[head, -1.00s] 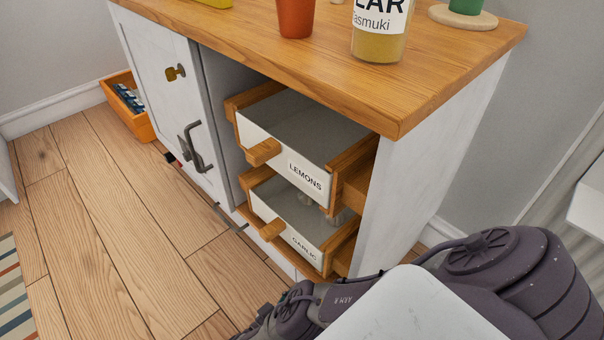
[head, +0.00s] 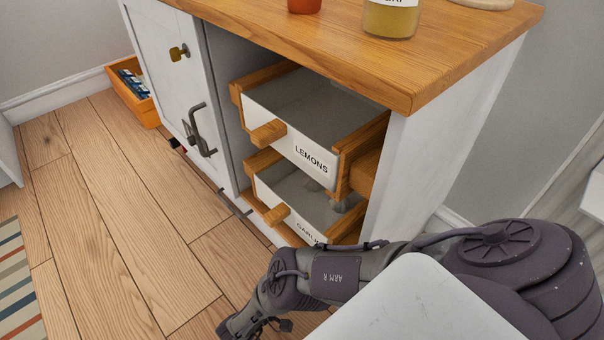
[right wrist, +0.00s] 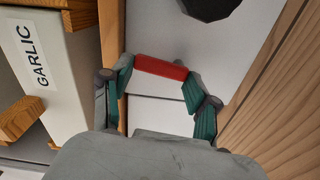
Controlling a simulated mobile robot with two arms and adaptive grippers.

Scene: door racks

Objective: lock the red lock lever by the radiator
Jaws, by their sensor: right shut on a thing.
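A red lock lever (right wrist: 161,67) shows in the right wrist view as a short bar low on the cabinet, beyond the GARLIC drawer. My right gripper (right wrist: 160,75) is shut on it, with one green-padded finger at each end. In the head view my right arm crosses the lower right, and its wrist end is cut off at the bottom edge; the held lever does not show there. My left gripper is in neither view.
The LEMONS drawer (head: 309,158) and GARLIC drawer (right wrist: 34,60) are pulled out of the cabinet. Jars stand on the wooden countertop (head: 470,45). An orange box (head: 148,115) lies left. A dark round thing (right wrist: 208,8) is near the lever.

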